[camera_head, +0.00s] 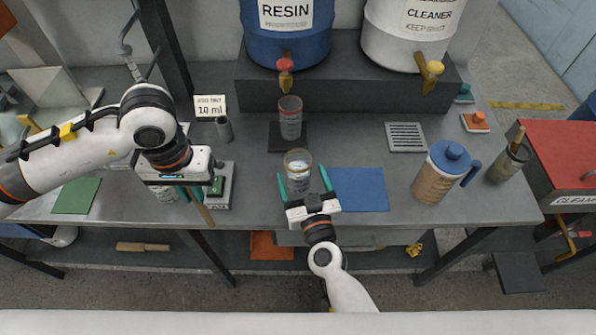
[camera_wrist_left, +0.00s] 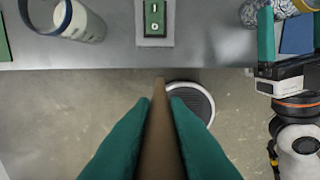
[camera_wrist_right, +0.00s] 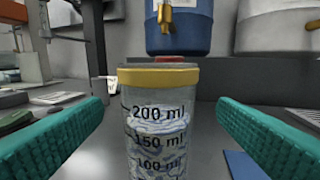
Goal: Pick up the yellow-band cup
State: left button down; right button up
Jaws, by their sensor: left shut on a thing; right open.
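The yellow-band cup (camera_head: 297,177) stands upright on the table, left of the blue mat. In the right wrist view the clear cup (camera_wrist_right: 158,135) shows a yellow rim band, milliliter marks and pale contents. My right gripper (camera_head: 304,178) is open, with its teal fingers on either side of the cup. Gaps show between both fingers and the cup in the right wrist view. My left gripper (camera_head: 189,193) is shut on a brown wooden stick (camera_wrist_left: 160,135) at the table's front edge; the stick also shows in the head view (camera_head: 204,213).
A red-banded cup (camera_head: 290,118) stands behind, on a dark pad below the blue resin drum (camera_head: 287,35). A blue-lidded jug (camera_head: 437,172) stands right of the blue mat (camera_head: 358,190).

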aim_at(295, 157)
jog(key=x, duration=0.5)
jog(key=shift+w+a, duration=0.2)
jog(key=shift+w, duration=0.2)
jog(key=shift+s, duration=0.1)
jog(key=shift+c, duration=1.4)
jog(key=shift+r, duration=0.1)
jog(key=c, duration=0.9)
